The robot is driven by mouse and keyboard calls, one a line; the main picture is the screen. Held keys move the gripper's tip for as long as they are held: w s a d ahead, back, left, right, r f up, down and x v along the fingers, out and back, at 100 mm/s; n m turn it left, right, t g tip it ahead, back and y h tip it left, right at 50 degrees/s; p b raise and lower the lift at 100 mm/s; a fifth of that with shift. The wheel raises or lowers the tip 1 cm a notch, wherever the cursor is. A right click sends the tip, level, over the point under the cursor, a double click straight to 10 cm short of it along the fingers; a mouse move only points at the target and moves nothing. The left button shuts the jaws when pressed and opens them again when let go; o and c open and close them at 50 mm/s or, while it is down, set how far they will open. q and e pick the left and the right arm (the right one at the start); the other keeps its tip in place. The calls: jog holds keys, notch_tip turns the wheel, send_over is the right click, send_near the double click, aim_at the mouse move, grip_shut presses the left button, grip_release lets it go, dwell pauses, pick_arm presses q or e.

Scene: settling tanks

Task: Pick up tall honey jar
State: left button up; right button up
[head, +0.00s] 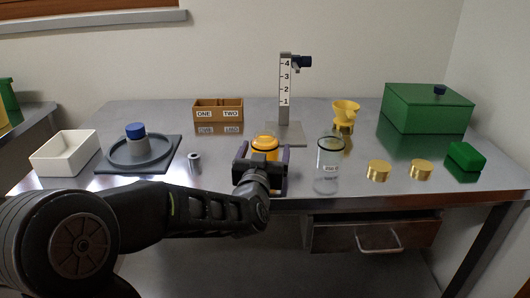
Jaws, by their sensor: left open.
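A jar with amber-yellow contents (265,143), which looks like the honey jar, stands near the front edge of the steel table. My left gripper (261,165) is at the jar, in front of it, with a finger on either side. The jaws are open, and I cannot tell whether they touch the jar. The gripper and wrist hide the jar's lower part. My right gripper is not in view.
A clear glass jar (328,168) stands close to the right of the gripper. Two brass discs (379,171), a small green box (466,156) and a large green box (427,108) are farther right. A scale post (285,85) and yellow funnel (345,112) stand behind. A white bin (66,153) is left.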

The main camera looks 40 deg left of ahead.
pick_arm(q)
jog(key=shift+c, duration=0.4)
grip_shut()
dwell(0.7)
